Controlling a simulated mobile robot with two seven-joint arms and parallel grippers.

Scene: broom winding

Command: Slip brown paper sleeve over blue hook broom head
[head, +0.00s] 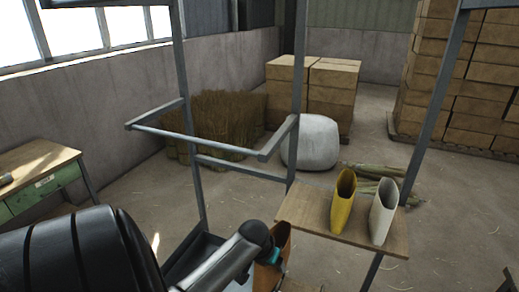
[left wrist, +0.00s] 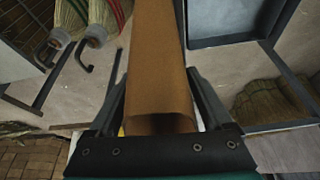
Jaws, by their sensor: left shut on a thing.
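My left gripper (head: 278,256) is shut on the brown paper sleeve (head: 271,276), low in the middle of the head view, left of the wooden shelf. In the left wrist view the brown sleeve (left wrist: 160,60) stretches away between the two fingers (left wrist: 158,85), its near end open. Two broom heads, one (left wrist: 70,20) and another (left wrist: 103,18), show at the upper left of the left wrist view, apart from the sleeve. Their hooks look dark; I cannot make out a blue one. My right gripper is not in view.
A yellow sleeve (head: 343,202) and a white sleeve (head: 383,212) stand on the wooden shelf (head: 312,215). A grey metal frame (head: 195,130) rises around the work spot. A green-drawered bench (head: 45,185) is at left. Bales and stacked boxes (head: 312,90) stand farther back.

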